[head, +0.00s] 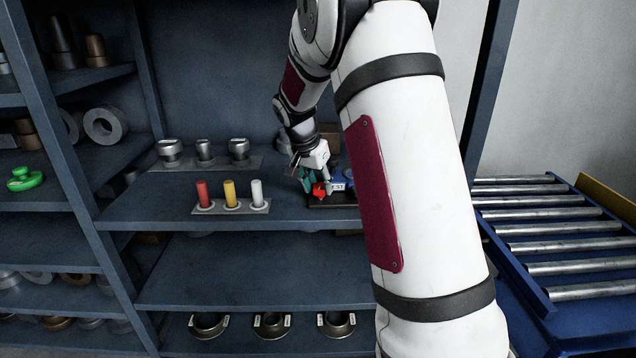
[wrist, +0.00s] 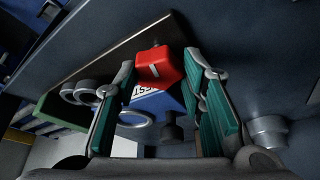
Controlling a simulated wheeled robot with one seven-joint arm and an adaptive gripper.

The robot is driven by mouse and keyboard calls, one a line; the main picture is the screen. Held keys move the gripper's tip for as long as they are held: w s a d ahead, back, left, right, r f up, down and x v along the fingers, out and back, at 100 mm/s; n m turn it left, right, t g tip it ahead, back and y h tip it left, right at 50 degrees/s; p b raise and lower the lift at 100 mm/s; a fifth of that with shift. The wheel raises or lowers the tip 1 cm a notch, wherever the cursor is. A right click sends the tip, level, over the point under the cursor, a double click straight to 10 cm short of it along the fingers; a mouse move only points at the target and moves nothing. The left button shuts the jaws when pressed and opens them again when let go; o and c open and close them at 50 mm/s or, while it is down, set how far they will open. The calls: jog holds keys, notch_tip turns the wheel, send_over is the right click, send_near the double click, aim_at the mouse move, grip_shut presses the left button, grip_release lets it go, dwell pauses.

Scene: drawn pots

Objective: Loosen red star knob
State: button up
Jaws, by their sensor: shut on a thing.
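The red star knob (head: 320,190) sits on the front of a blue block with a white label (head: 338,187), on the middle shelf. Part of the blue block (wrist: 160,98) shows behind the knob. My arm hides the block's right side in the head view.
A plate with red, yellow and white pegs (head: 230,209) stands left of my gripper. Several metal knobs sit on another plate (head: 205,162) behind it. A green handle (head: 25,180) lies on the left shelf. A roller conveyor (head: 550,230) is at the right.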

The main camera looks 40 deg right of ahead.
jog(key=n+p, duration=0.1)
jog(key=n, duration=0.1)
jog(key=n+t+p, duration=0.1)
jog(key=n+y+p, duration=0.1)
jog(key=n, duration=0.1)
jog(key=shift+s+d+r+n+t, duration=0.2)
jog(key=shift+s+n+t, duration=0.1)
jog(key=shift+t, duration=0.1)
jog(key=n+y+p, duration=0.1)
jog(key=n+p, duration=0.1)
jog(key=n+t+y+p, duration=0.1)
jog(key=n+p, duration=0.2)
jog(key=shift+s+d, duration=0.1)
jog(key=shift+s, duration=0.05)
jog(key=n+y+p, duration=0.1)
jog(key=n+p, duration=0.2)
jog(key=n, duration=0.1)
jog(key=shift+d+n+y+p, duration=0.15)
jog(key=shift+n+y+p, duration=0.2)
jog(key=shift+n+y, duration=0.05)
jog(key=shift+d+f+n+g+y+p, duration=0.15)
jog(key=shift+n+y, duration=0.3)
jog(key=shift+n, duration=0.85)
jog(key=shift+a+n+g+y+p, duration=0.2)
jog(key=shift+n+y, duration=0.25)
jog(key=shift+n, duration=0.85)
jog(key=o, duration=1.1)
jog(key=shift+d, duration=0.2)
jog(key=shift+o, duration=0.2)
